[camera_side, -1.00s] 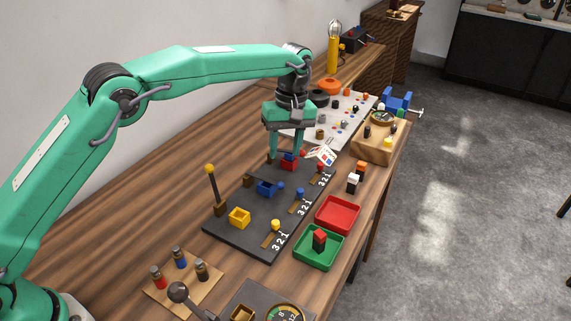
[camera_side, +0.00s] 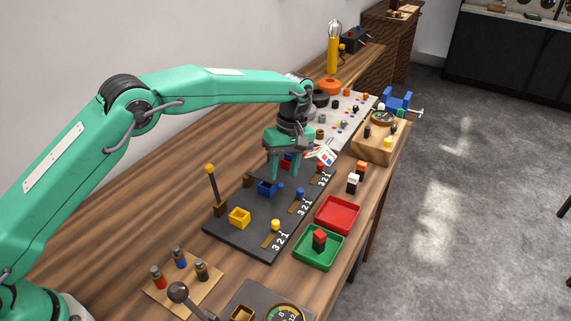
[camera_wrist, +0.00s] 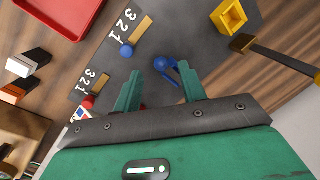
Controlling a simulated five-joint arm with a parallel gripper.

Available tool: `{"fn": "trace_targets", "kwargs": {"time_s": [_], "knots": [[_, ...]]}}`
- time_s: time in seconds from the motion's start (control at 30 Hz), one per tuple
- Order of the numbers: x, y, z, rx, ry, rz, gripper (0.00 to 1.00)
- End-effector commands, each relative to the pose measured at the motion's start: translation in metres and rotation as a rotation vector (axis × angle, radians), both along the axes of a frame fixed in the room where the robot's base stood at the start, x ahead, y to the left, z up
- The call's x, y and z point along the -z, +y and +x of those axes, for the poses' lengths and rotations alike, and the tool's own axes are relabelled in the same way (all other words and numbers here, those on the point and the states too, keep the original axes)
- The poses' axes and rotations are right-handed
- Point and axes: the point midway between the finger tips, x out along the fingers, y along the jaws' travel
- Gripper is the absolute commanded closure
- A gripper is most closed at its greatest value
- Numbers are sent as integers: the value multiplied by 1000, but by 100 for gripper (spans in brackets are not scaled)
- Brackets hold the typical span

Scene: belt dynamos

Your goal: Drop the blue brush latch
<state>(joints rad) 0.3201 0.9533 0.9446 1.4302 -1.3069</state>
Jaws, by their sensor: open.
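The dark board (camera_side: 235,235) carries a red, a blue and a yellow set, each with a holder and a knob on a 3-2-1 scale. The blue brush holder (camera_side: 265,187) sits mid-board. In the wrist view its blue latch, with a round blue end (camera_wrist: 161,63) and a bar (camera_wrist: 173,76), lies ahead between my fingertips. My gripper (camera_wrist: 161,80) is open and empty, pointing down over the blue set; it also shows in the side view (camera_side: 287,174). The blue scale knob (camera_side: 300,193) stands apart, to the right. I cannot tell whether a finger touches the latch.
The red holder (camera_side: 286,162) is close behind my fingers. The yellow holder (camera_side: 239,217) and a yellow-topped post (camera_side: 211,185) stand toward the front left. A red tray (camera_side: 337,228) and a green tray (camera_side: 297,254) lie right of the board. A white sign (camera_side: 322,155) stands near my gripper.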

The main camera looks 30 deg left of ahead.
Motion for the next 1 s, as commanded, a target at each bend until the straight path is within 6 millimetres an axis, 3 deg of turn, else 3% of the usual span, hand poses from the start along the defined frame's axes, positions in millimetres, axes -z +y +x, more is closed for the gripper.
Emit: {"fn": "trace_targets", "kwargs": {"time_s": [0.3, 0.67, 0.87, 1.0], "knots": [[29, 3, -5, 0, 1, -1, 59], [32, 4, -5, 0, 1, -1, 59], [32, 4, -5, 0, -1, -1, 98], [32, 3, -5, 1, -2, -1, 100]]}}
